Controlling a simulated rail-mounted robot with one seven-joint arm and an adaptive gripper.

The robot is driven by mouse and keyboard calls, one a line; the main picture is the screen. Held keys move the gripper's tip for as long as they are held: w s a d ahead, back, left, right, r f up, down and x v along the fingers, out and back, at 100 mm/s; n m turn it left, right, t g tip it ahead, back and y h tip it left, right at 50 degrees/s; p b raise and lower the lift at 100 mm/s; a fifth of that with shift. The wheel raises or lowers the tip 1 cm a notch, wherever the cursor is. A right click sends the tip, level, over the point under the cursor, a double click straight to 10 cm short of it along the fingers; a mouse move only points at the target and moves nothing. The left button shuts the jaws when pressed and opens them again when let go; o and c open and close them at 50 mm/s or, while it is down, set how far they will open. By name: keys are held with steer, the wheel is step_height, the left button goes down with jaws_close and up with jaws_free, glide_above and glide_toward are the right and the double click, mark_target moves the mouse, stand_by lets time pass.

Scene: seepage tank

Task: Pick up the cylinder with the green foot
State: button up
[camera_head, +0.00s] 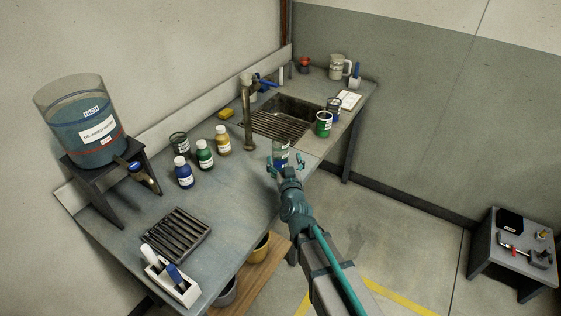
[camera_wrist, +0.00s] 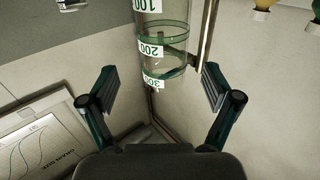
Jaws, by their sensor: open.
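A clear upright measuring cylinder (camera_wrist: 163,45) with green rings and white 100, 200 and 300 labels fills the upper middle of the wrist view. Its foot is outside that view. My gripper (camera_wrist: 160,80) is open, with one finger to each side of the cylinder in the picture; I see no contact, and the depth between them is hard to judge. In the head view the cylinder (camera_head: 281,149) stands at the bench's front edge, with my gripper (camera_head: 285,166) at it. My gripper partly hides it, and its foot colour cannot be told there.
A printed chart (camera_wrist: 38,140) lies left in the wrist view.

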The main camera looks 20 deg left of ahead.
steer(key=p+x, duration=0.1)
steer(key=x, duration=0.2)
steer(key=p+x, duration=0.1)
steer(key=x, duration=0.2)
steer(key=shift+w+a+f, duration=0.15)
steer(key=shift+a+f, duration=0.05)
steer(key=shift+a, duration=0.15)
jaws_close()
